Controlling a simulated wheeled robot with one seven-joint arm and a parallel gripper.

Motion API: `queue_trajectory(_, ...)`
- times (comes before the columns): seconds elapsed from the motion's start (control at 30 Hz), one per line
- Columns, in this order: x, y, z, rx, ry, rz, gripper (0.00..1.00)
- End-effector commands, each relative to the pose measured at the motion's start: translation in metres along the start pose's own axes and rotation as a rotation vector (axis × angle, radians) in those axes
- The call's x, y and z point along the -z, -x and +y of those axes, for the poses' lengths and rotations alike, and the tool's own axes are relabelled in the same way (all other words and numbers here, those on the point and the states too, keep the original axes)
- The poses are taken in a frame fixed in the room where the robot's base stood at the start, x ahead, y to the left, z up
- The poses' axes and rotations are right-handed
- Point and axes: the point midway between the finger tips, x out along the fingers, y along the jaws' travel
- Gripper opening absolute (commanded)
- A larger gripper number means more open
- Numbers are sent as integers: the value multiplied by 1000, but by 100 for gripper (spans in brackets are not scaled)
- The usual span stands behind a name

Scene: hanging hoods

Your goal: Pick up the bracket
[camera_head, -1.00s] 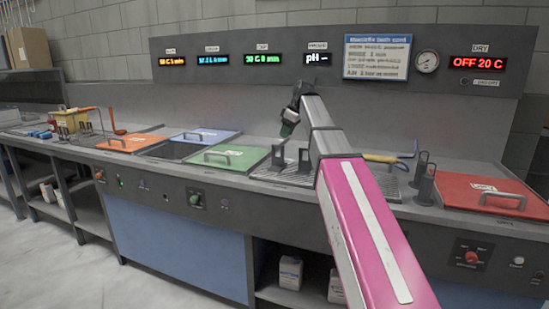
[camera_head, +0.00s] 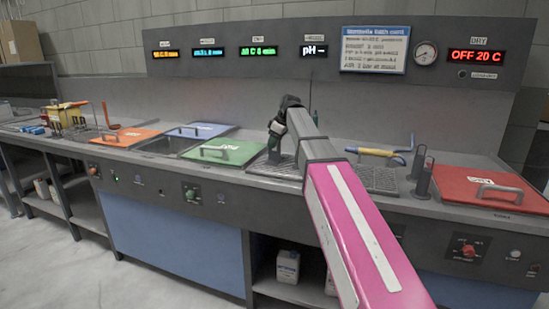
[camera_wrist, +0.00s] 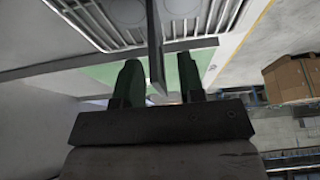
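In the wrist view my gripper (camera_wrist: 159,72) is open, with one green finger on each side of a thin grey upright plate (camera_wrist: 155,38). The plate looks like part of the bracket, and gaps show between it and both fingers. In the head view my gripper (camera_head: 273,141) points down over the left part of the grated drain tray (camera_head: 262,168), at a dark upright piece there. The arm hides part of this spot, so the bracket's full shape and its base cannot be seen.
A green lid (camera_head: 225,152) lies left of the tray. Right of my arm are a yellow-handled tool (camera_head: 380,153), dark uprights (camera_head: 420,172) and a red lid (camera_head: 490,190). The control panel wall rises behind the counter.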

Motion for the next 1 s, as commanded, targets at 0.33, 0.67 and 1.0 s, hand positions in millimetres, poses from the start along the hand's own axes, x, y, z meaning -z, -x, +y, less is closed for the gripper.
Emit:
queue_trajectory(0.33,0,-14,0,0,0,0,36)
queue_trajectory(0.67,0,-13,0,0,0,0,0)
queue_trajectory(1.0,0,-13,0,0,0,0,0)
